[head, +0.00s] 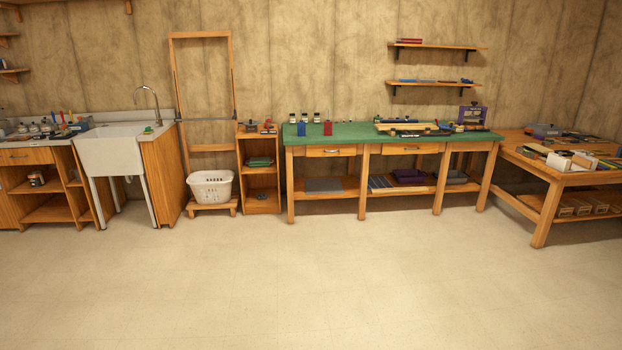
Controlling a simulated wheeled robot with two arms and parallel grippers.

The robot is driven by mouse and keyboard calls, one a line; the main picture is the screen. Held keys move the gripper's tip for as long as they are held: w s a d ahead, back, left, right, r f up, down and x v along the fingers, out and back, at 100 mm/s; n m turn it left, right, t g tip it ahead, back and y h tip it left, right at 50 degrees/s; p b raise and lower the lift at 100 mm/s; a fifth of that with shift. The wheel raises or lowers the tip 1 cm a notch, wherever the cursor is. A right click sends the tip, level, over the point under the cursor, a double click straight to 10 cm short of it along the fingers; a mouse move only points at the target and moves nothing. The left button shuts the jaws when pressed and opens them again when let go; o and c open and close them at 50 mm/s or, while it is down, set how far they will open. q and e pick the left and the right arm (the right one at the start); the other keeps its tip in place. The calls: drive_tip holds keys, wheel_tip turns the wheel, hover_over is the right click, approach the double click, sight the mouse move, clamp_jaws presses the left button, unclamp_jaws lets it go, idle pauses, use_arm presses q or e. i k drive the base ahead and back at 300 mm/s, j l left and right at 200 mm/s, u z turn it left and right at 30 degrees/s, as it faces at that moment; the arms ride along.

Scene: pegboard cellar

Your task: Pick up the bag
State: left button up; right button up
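I cannot make out a bag in the head view; the things on the benches and shelves are small at this distance. A white laundry basket (211,188) stands on a low wooden stand left of the middle. Small blue and red upright items (327,128) stand on the green-topped workbench (350,134), too small to identify. Neither of my grippers is in view.
A white sink (110,152) and wooden cabinet stand at the left. A small wooden shelf unit (262,178) adjoins the workbench. A second wooden table (546,176) stands at the right. The pale floor (310,275) in front is clear.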

sight(328, 123)
drive_tip(key=i, duration=5.1)
